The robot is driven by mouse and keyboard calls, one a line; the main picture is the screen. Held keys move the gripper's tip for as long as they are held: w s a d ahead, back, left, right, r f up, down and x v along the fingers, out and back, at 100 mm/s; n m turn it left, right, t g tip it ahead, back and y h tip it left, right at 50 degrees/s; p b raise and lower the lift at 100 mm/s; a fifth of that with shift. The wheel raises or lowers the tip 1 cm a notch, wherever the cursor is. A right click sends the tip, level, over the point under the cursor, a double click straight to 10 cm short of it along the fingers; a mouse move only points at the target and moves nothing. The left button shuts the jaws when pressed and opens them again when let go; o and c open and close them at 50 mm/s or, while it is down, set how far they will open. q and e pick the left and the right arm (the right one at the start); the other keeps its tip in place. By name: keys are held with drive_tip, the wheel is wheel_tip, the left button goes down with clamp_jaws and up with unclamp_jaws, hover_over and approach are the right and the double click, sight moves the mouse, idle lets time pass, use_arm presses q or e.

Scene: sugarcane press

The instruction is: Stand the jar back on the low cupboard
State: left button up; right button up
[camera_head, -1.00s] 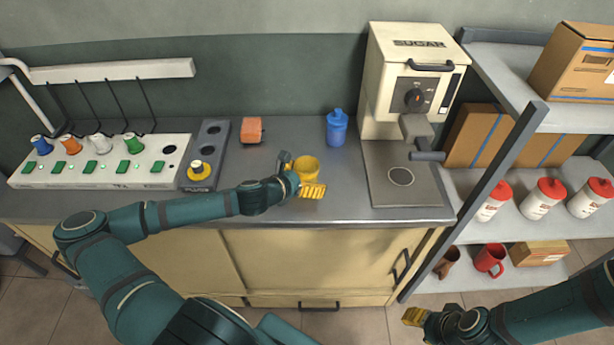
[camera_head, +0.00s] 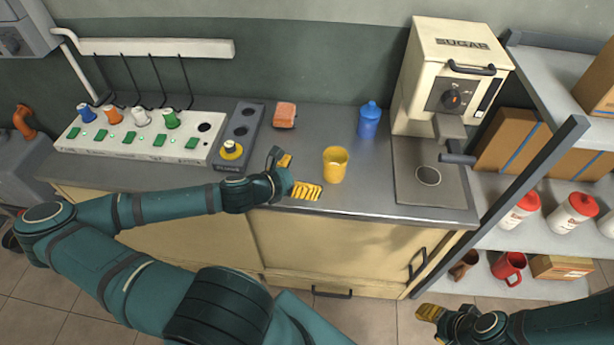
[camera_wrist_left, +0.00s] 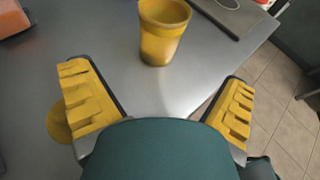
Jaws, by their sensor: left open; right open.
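The jar looks to be the yellow, open-topped vessel (camera_head: 335,165). It stands upright on the grey top of the low cupboard (camera_head: 290,145), near its front edge. In the left wrist view the jar (camera_wrist_left: 163,35) stands beyond the fingertips, apart from both fingers. My left gripper (camera_head: 297,176) is open and empty, just left of the jar and low over the cupboard top. The left wrist view shows its two yellow fingers (camera_wrist_left: 160,105) spread wide. My right gripper (camera_head: 430,313) is open, low at the right in front of the cupboard, with nothing seen in it.
A blue bottle (camera_head: 369,120) stands behind the jar, and the sugar machine (camera_head: 450,80) is to its right. An orange block (camera_head: 285,115), a dark holed rack (camera_head: 238,135) and a white switch panel (camera_head: 140,140) are left. Shelves (camera_head: 535,235) with bottles and mugs stand at right.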

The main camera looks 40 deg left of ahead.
use_arm(q)
drive_tip(key=d+f+m+g+h, duration=0.1)
drive_tip(key=d+m, duration=0.1)
drive_tip(key=d, duration=0.1)
drive_tip(key=d+f+m+h, duration=0.1)
drive_tip(key=d, duration=0.3)
drive_tip(key=d+f+m+g+h, duration=0.1)
drive_tip(key=d+m, duration=0.1)
drive_tip(key=d, duration=0.2)
drive_tip(key=shift+w+f+m+g, duration=0.3)
drive_tip(key=shift+w+f, duration=0.05)
drive_tip(key=s+d+f+m+g+y, duration=0.1)
drive_tip(key=s+d+f+m+g, duration=0.3)
drive_tip(key=m, duration=0.9)
drive_tip(key=s+d+f+m+g+y, duration=0.1)
drive_tip(key=s+d+f+m+g, duration=0.3)
drive_tip(key=d+m, duration=0.5)
drive_tip(key=shift+s+f+m+g, duration=0.2)
drive_tip(key=shift+m+g, duration=0.3)
drive_tip(key=shift+m, duration=1.5)
